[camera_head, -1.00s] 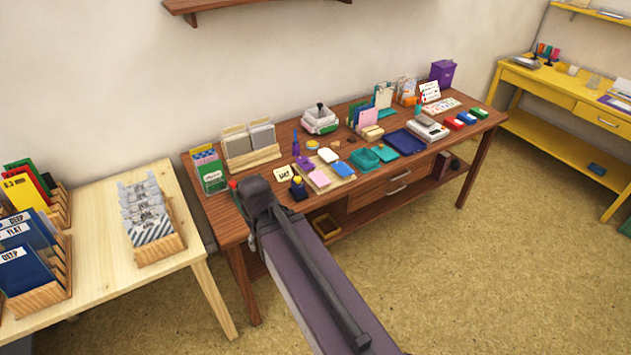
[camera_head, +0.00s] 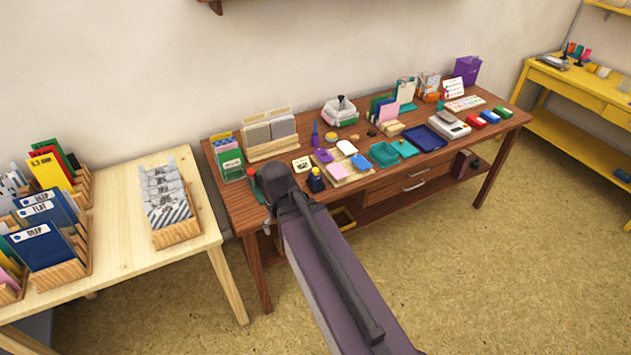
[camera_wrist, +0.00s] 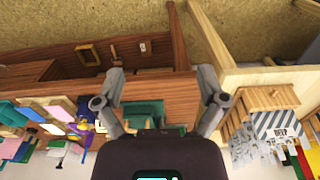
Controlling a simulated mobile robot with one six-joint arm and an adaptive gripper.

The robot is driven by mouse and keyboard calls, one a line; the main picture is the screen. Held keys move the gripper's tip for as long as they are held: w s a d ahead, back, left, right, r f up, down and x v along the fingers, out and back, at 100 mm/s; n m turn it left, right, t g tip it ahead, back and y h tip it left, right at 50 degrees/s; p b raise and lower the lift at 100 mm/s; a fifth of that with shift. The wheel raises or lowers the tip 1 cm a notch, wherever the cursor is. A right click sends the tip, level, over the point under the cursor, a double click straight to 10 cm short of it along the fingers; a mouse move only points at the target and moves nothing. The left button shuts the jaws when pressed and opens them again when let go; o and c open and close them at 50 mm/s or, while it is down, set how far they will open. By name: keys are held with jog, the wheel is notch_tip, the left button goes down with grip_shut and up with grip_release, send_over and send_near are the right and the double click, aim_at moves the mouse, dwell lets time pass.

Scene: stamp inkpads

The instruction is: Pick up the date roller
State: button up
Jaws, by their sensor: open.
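I cannot tell for sure which thing is the date roller. A small dark blue piece with a yellow top (camera_head: 316,181) stands upright near the front edge of the brown table, right of my arm. A small red item (camera_head: 252,171) shows beside my arm's end on its left, mostly hidden. My gripper (camera_wrist: 160,76) is open in the wrist view, its fingers spread and nothing held between them. A teal piece (camera_wrist: 146,112) shows past the fingers, partly covered by the gripper body. In the head view my arm hides the gripper.
The brown table (camera_head: 248,208) is crowded with card boxes, ink pads and a dark blue tray (camera_head: 425,138). A pale wooden table (camera_head: 120,235) with card racks stands at left. A yellow desk (camera_head: 570,95) is at far right. The floor in front is clear.

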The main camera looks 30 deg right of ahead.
jog(key=w+d+t, duration=0.2)
jog(key=w+d, duration=0.8)
jog(key=w, duration=0.2)
jog(key=t, duration=0.2)
send_near(317, 173)
jog(key=shift+s+d+r, duration=0.2)
jog(key=shift+d+r, duration=0.1)
jog(key=shift+r, duration=0.1)
jog(key=shift+f, duration=0.1)
jog(key=b+x, duration=0.6)
jog(key=x, duration=0.1)
jog(key=shift+w+f+b, duration=0.15)
jog(key=shift+b, duration=0.15)
jog(key=shift+w+a+f+b, duration=0.1)
jog(key=shift+w+f+b, duration=0.15)
jog(key=shift+f+b, duration=0.25)
jog(key=shift+a+b+x, duration=0.2)
jog(key=shift+b+x, duration=2.2)
jog(key=shift+x, duration=0.2)
